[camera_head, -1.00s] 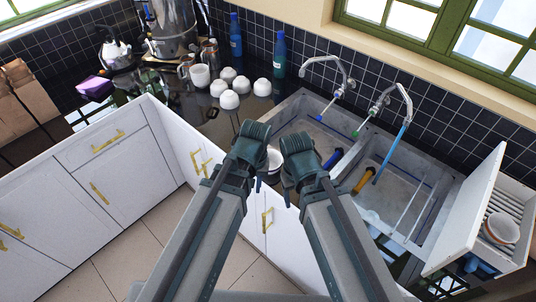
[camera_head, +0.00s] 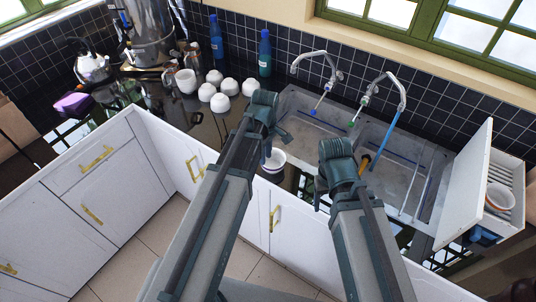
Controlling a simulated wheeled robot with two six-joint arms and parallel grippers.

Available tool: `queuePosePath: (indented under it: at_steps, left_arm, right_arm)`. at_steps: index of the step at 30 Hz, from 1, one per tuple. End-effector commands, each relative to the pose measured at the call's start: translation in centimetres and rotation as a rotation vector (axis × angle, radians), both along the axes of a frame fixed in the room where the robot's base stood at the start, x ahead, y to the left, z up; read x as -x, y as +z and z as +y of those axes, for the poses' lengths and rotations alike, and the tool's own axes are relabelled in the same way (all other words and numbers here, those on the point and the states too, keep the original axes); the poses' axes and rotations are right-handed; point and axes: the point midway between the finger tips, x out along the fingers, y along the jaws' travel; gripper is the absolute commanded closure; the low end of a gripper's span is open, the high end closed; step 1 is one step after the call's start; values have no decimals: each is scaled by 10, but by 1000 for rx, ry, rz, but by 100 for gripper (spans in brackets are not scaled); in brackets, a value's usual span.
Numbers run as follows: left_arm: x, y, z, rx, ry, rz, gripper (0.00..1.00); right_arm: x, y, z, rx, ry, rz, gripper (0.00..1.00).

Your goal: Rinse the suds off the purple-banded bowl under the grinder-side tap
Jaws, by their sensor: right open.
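A white bowl (camera_head: 273,161) sits near the front edge of the left sink basin (camera_head: 303,122), partly behind my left arm; I cannot make out a purple band or suds on it. My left gripper (camera_head: 269,117) is above and beyond that bowl in the picture, over the basin's left side; its jaws are seen from behind and their opening is unclear. My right gripper (camera_head: 333,172) is open, right of the bowl, near the sink's front edge. The left tap (camera_head: 330,75) and right tap (camera_head: 388,92) arch over the two basins. A blue streak (camera_head: 386,145) hangs below the right tap.
Several white bowls and cups (camera_head: 220,102) stand on the dark counter to the left. Two blue-capped bottles (camera_head: 265,55) stand by the wall. A kettle (camera_head: 92,62) is far left. An open white rack (camera_head: 505,180) at right holds a bowl (camera_head: 499,196).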

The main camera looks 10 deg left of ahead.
Motion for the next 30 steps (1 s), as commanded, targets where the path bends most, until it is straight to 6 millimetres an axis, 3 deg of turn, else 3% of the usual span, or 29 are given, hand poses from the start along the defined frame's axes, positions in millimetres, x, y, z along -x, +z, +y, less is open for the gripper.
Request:
queuePosePath:
  at_steps: [19,20,24,30]
  left_arm:
    - [0,-64,0,0,-3,0,71]
    - [0,-62,0,0,-3,0,72]
    - [0,-58,0,0,-3,0,98]
    - [0,-58,0,0,-3,1,100]
  right_arm:
    - [0,-64,0,0,-1,0,33]
    - [0,-62,0,0,-1,0,33]
    - [0,-58,0,0,-1,0,33]
    - [0,-58,0,0,-1,0,33]
